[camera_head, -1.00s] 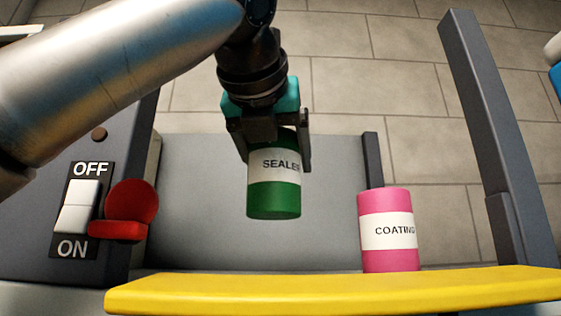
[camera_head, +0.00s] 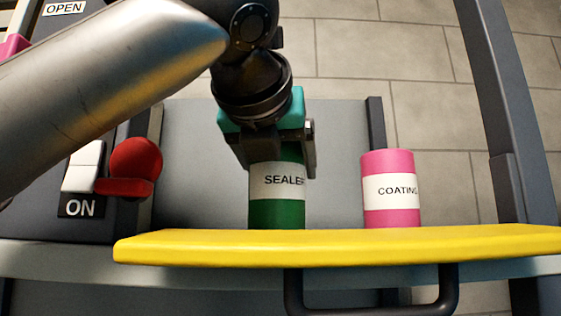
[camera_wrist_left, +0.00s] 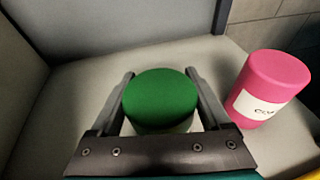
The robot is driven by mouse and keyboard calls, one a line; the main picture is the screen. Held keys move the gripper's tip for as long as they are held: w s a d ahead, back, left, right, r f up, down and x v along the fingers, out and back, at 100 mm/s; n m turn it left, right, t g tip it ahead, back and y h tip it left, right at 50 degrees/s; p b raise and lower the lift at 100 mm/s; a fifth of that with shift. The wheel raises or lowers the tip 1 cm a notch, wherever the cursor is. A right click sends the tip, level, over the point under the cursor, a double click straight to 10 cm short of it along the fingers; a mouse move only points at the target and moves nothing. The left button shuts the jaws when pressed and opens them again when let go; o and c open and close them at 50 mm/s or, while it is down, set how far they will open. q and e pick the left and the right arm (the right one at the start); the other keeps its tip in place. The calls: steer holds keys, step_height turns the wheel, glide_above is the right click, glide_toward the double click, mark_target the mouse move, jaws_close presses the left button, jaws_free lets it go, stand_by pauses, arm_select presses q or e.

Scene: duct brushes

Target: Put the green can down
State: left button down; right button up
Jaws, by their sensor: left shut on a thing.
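The green can (camera_head: 276,213), with a white SEALER label, is upright in the grey tray-like space (camera_head: 335,125) behind the yellow bar. My left gripper (camera_head: 281,160) is shut on its upper part from above. The can's bottom edge is hidden behind the yellow bar, so I cannot tell whether it touches the floor of the space. In the left wrist view the can's green top (camera_wrist_left: 160,95) sits between the two fingers (camera_wrist_left: 160,110). My right gripper is not in view.
A pink COATING can (camera_head: 391,190) stands upright to the right, apart from the green can. The yellow bar (camera_head: 340,246) runs across the front, with a dark handle (camera_head: 372,308) below. A red part (camera_head: 134,165) and a white switch (camera_head: 84,165) are at left.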

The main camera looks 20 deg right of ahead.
arm_select(q)
steer(key=shift+f+b, duration=0.35)
steer(key=shift+f, duration=0.15)
jaws_free()
